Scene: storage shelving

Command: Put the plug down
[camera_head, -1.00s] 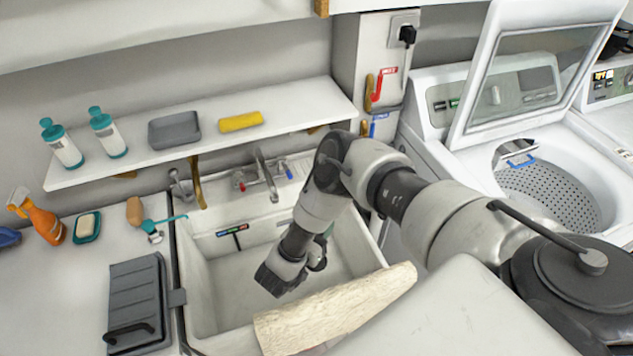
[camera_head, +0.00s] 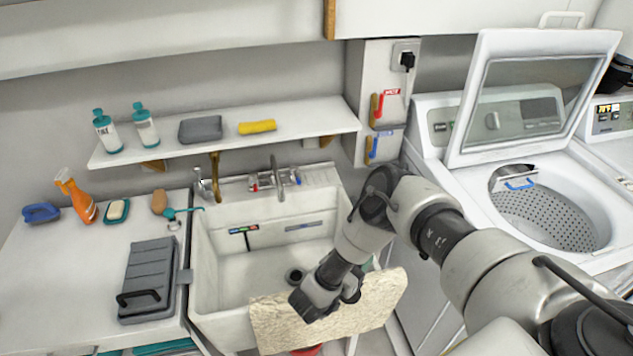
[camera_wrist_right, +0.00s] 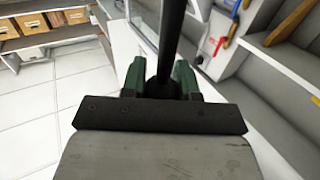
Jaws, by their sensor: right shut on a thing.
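My right gripper (camera_head: 322,294) hangs near the front of the white sink (camera_head: 222,275), in front of a cream textured cloth-like piece (camera_head: 375,302) at the sink's front edge. In the right wrist view its green fingers (camera_wrist_right: 160,80) are shut on a black thing (camera_wrist_right: 170,35) with a thin shaft and a rounded part between the fingers. I take this to be the plug, though its far end is out of view. In the head view the gripper hides it. A dark round drain (camera_head: 294,275) shows in the sink floor. My left gripper is not in view.
A tap (camera_head: 276,178) stands at the sink's back. Left of the sink, the counter holds a grey lidded box (camera_head: 150,280), an orange spray bottle (camera_head: 80,202) and a soap dish (camera_head: 117,211). An open washing machine (camera_head: 545,210) stands right. A shelf (camera_head: 300,120) hangs above.

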